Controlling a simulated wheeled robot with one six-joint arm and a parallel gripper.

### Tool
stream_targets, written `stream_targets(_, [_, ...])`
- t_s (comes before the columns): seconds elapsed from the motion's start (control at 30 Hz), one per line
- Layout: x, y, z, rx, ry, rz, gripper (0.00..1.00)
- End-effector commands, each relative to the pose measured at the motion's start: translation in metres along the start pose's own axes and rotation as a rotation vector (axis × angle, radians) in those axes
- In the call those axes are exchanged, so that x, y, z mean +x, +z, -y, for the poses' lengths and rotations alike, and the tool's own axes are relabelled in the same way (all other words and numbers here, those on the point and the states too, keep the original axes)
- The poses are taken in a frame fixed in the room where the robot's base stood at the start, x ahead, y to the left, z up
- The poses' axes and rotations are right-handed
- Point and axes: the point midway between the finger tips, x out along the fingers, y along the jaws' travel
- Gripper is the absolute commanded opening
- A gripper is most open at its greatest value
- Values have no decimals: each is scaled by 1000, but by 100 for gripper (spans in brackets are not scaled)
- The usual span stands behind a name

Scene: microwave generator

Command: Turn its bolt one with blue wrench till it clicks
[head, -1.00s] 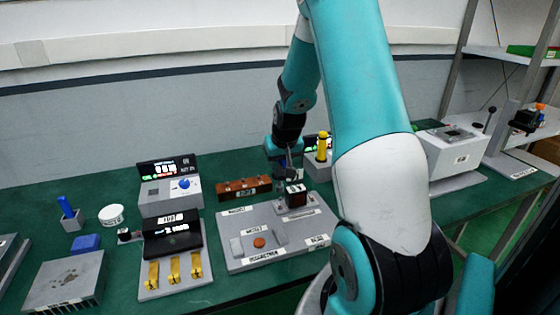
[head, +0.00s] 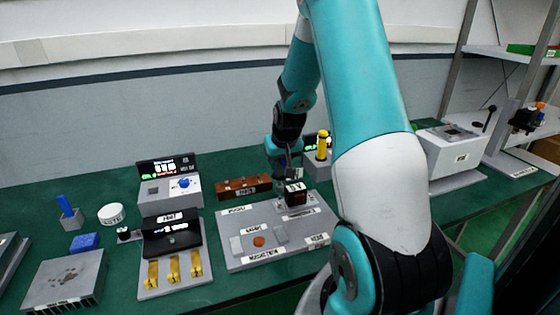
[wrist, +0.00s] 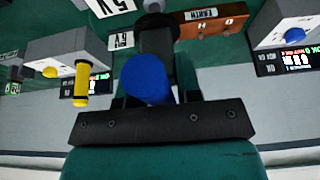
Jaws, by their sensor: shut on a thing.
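My gripper (wrist: 150,98) is shut on a blue-topped tool (wrist: 147,80) that looks like the blue wrench. Its round blue end faces the wrist camera, with a dark cylindrical part (wrist: 157,38) beyond it. In the head view my gripper (head: 286,172) is low over the back of the grey plate (head: 240,219), close beside a black labelled block (head: 296,192). The bolt and the tool's lower end are hidden, so I cannot tell whether they touch.
A brown terminal strip (head: 243,187) lies behind the plate. A yellow-handled tool (head: 322,146) stands upright in a grey holder at the right. Meter boxes (head: 170,190) stand left. A blue stick (head: 66,206) stands in a holder at far left.

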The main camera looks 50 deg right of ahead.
Motion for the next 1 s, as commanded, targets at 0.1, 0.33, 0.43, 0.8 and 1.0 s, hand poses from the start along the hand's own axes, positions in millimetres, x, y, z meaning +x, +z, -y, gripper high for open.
stream_targets(0.1, [8, 3, 0, 0, 0, -1, 3])
stream_targets(0.33, [18, 7, 0, 0, 0, -1, 3])
stream_targets(0.43, [22, 9, 0, 0, 0, -1, 3])
stream_targets(0.8, [39, 16, 0, 0, 0, -1, 3])
stream_targets(1.0, [48, 20, 0, 0, 0, -1, 3])
